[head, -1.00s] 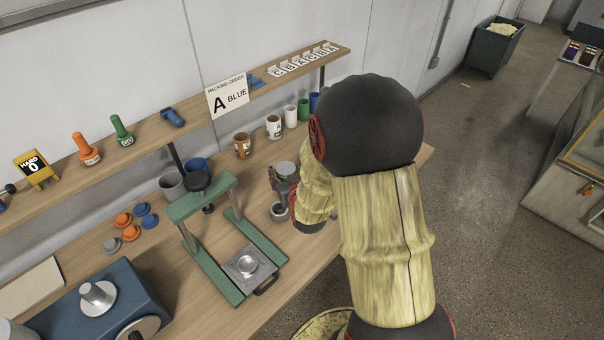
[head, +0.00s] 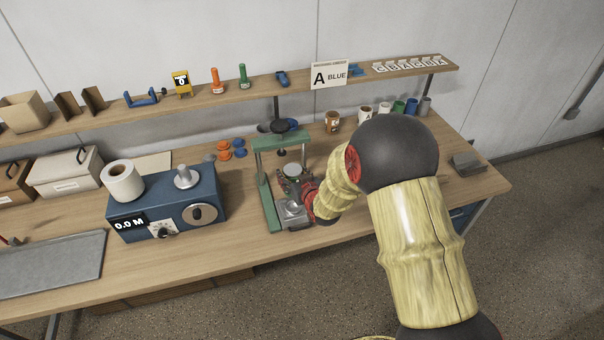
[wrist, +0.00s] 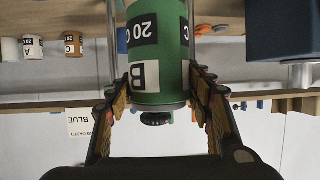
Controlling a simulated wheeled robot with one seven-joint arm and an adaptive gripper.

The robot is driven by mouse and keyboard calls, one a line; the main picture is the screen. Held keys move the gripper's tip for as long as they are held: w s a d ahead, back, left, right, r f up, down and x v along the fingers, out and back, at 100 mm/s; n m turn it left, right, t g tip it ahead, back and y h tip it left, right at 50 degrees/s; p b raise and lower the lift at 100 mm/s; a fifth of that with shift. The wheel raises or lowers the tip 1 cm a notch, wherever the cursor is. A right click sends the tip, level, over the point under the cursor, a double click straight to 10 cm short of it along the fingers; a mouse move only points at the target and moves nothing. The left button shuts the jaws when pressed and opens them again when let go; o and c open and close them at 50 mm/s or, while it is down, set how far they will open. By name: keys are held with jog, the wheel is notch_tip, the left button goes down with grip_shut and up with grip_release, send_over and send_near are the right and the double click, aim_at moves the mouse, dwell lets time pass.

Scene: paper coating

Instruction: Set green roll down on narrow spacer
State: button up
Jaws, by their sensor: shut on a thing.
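My gripper (wrist: 158,92) is shut on the green roll (wrist: 172,55), a green cylinder with black and white B and 20 C labels. It is upside down in the wrist view, with a finger on each side. In the head view my gripper (head: 293,184) is at the green-framed press, and a pale round top (head: 292,170) shows there, probably the roll's end. Much of the roll is hidden by the gripper. The press has a square metal plate (head: 291,209) low in front. I cannot pick out the narrow spacer with certainty.
The green press frame (head: 265,205) stands close around my gripper. A blue machine (head: 150,207) reading 0.0 M is to its left. Orange and blue discs (head: 232,148) lie behind. Several cups (head: 365,113) stand back right under the shelf (head: 200,93).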

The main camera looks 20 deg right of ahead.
jog(key=shift+f+b, duration=1.25)
jog(key=shift+f, duration=1.8)
jog(key=shift+w+f+b, duration=0.1)
jog(key=shift+f+b, duration=1)
jog(key=shift+f, duration=0.05)
jog(key=shift+b, duration=0.3)
jog(key=o, duration=1.2)
jog(key=shift+o, duration=0.6)
jog(key=shift+f, duration=0.1)
jog(key=v, duration=1.2)
